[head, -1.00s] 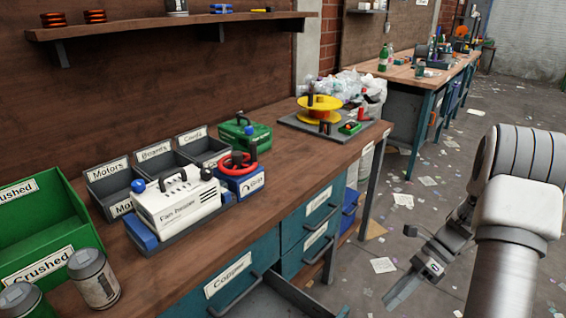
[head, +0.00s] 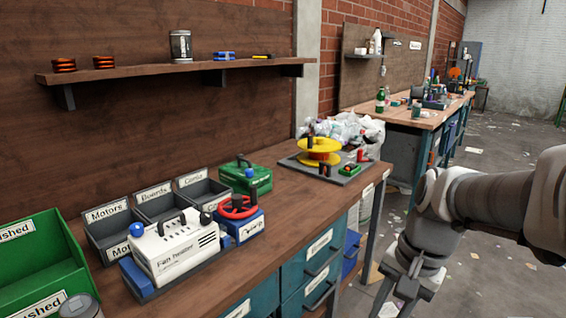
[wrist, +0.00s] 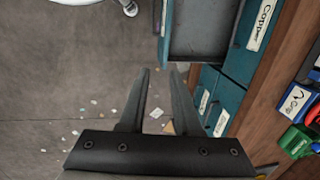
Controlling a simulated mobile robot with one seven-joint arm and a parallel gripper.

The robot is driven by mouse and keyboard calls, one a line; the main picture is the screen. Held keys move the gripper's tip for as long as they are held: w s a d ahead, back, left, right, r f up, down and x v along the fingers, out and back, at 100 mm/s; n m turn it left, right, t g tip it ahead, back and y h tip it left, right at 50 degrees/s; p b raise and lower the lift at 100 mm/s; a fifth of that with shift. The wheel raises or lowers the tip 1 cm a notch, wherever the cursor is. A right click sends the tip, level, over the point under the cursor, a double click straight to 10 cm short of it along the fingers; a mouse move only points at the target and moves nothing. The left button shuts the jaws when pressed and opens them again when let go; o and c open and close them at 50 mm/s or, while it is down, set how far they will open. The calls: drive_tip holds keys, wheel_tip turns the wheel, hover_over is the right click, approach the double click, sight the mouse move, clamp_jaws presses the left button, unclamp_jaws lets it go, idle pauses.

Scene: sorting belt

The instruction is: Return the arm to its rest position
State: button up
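My arm comes in from the right in the head view. My gripper (head: 396,300) hangs below its wrist, pointing down, to the right of the workbench and over the floor. In the wrist view my gripper (wrist: 160,72) shows two dark fingers with a gap between their tips. Nothing is between them, and they touch nothing that I can see.
The wrist view shows a pulled-out drawer (wrist: 203,30) by the "Copper" label. The floor (wrist: 60,85) is open, with scattered scraps.

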drive_tip(key=s+a+r+n+t+h+p, duration=0.1)
drive_tip(key=s+a+r+n+t+h, duration=0.15)
drive_tip(key=s+r+n+t, duration=0.4)
wheel_tip(320, 180, up, 19)
drive_tip(key=n+g+p, duration=0.1)
drive_tip(key=p, duration=1.9)
drive_tip(key=shift+s+a+n+y, duration=0.15)
drive_tip(key=shift+s+n+y, duration=0.05)
drive_tip(key=shift+n+y, duration=0.2)
drive_tip(key=shift+g, duration=0.25)
